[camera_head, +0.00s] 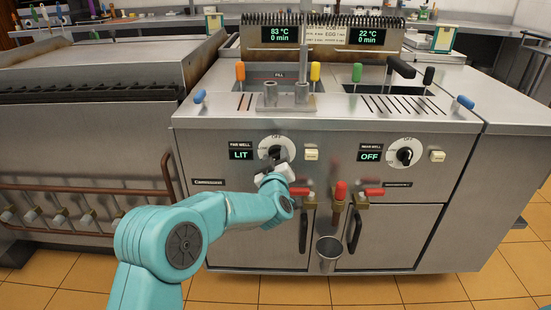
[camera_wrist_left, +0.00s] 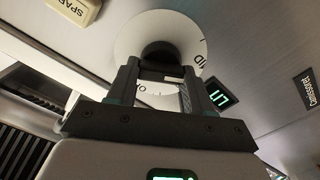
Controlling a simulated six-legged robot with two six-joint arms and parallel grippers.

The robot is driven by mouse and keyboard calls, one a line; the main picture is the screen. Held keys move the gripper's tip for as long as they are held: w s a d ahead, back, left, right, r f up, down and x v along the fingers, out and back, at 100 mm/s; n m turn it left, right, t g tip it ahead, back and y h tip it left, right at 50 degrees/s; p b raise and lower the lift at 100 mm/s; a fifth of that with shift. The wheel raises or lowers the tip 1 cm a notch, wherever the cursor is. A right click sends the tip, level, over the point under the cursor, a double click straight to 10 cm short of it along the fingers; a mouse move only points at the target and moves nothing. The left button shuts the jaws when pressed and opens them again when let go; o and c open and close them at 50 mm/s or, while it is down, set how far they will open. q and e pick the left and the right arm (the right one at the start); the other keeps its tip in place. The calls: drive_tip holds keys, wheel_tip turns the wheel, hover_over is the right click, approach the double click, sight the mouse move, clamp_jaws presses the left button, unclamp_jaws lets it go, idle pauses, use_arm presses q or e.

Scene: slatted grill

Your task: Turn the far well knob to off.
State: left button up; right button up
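The far well knob sits on a round white dial (camera_head: 270,142) on the left of the grill's front panel. The "FAR WELL" display (camera_head: 240,154) beside it reads LIT. My left gripper (camera_head: 276,165) is right at this knob and covers much of it in the head view. In the left wrist view, the dark knob (camera_wrist_left: 158,52) is between the two fingertips of my left gripper (camera_wrist_left: 160,72), over the white dial (camera_wrist_left: 130,42). I cannot tell whether the fingers press on it. My right gripper is out of view.
A matching near well knob (camera_head: 404,156) is at the right, its display (camera_head: 370,156) reading OFF. A spark button (camera_head: 311,154) is close right of the far well dial. Red-handled valves (camera_head: 341,190) and a hanging metal cup (camera_head: 328,250) are below.

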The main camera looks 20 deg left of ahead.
use_arm(q)
drive_tip(key=shift+r, duration=0.15)
drive_tip(key=m+p, duration=0.2)
drive_tip(key=shift+r+m, duration=0.15)
drive_tip(key=shift+m, duration=0.25)
drive_tip(key=m+p, duration=0.1)
drive_tip(key=m, duration=0.2)
drive_tip(key=shift+m+p, duration=0.3)
drive_tip(key=shift+p, duration=0.1)
drive_tip(key=m+p, duration=0.2)
drive_tip(key=m, duration=0.2)
drive_tip(key=shift+w+d+r, duration=0.1)
drive_tip(key=shift+d, duration=0.05)
drive_tip(key=m+p, duration=0.1)
drive_tip(key=m, duration=0.3)
drive_tip(key=shift+p, duration=0.35)
drive_tip(key=m+p, duration=0.1)
drive_tip(key=m, duration=0.3)
drive_tip(key=shift+d+m+p, duration=0.1)
drive_tip(key=shift+m+p, duration=0.2)
drive_tip(key=shift+p, duration=0.05)
drive_tip(key=shift+f+m+p, duration=0.15)
drive_tip(key=shift+m+p, duration=0.25)
drive_tip(key=shift+m, duration=0.85)
drive_tip(key=shift+f+m+p, duration=0.1)
drive_tip(key=shift+m+p, duration=0.25)
drive_tip(key=shift+m, duration=0.9)
